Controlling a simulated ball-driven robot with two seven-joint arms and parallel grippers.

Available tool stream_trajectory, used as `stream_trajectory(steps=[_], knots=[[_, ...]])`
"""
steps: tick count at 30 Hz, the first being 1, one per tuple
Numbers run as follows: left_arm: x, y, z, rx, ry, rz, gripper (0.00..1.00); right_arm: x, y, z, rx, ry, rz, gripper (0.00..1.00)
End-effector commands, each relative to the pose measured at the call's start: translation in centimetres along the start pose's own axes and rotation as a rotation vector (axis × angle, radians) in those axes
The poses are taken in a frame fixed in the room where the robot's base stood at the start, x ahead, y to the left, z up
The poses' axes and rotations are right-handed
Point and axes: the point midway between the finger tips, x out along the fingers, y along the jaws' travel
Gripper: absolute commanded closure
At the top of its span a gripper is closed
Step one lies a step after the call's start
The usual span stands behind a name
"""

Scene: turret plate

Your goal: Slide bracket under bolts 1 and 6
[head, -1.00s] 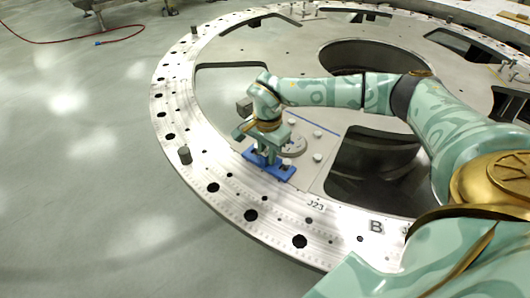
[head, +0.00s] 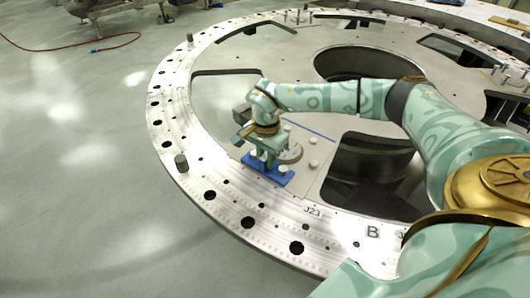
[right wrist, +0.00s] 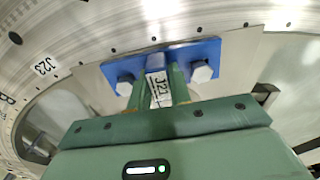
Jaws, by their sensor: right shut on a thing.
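The blue bracket (head: 272,174) lies at the inner side of the silver ring, and it fills the middle of the right wrist view (right wrist: 188,52). My right gripper (head: 267,163) is shut on the bracket's raised middle part, with its two green fingers (right wrist: 163,80) on either side of a "J21" label. One hex bolt head (right wrist: 124,88) shows over the bracket's left end and another (right wrist: 201,73) over its right end. Whether the bracket's slots sit around the shanks is hidden. The bolts' numbers cannot be read. My left gripper is not in view.
Several pale bolts (head: 314,163) stand on the plate right of the bracket, near a round grey disc (head: 291,153). A dark peg (head: 181,162) stands on the ring (head: 215,180) to the left. A large dark opening (head: 375,165) lies to the right.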

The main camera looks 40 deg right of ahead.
Motion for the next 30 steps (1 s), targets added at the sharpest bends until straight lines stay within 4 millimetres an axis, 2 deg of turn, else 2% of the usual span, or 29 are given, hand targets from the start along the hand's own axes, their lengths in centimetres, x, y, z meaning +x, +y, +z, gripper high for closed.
stream_trajectory(steps=[18, 19, 21, 30], knots=[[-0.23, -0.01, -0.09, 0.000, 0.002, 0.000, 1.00, 0.11, -0.03, -0.01, 0.001, 0.000, -0.001, 1.00], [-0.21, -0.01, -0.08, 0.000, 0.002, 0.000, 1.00, 0.13, -0.04, -0.01, 0.001, 0.000, -0.001, 0.75], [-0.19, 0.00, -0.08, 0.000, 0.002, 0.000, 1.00, 0.15, -0.03, -0.01, 0.001, 0.000, -0.001, 0.55], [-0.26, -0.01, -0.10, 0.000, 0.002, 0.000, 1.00, 0.14, 0.02, 0.00, 0.001, 0.000, 0.001, 0.55]])
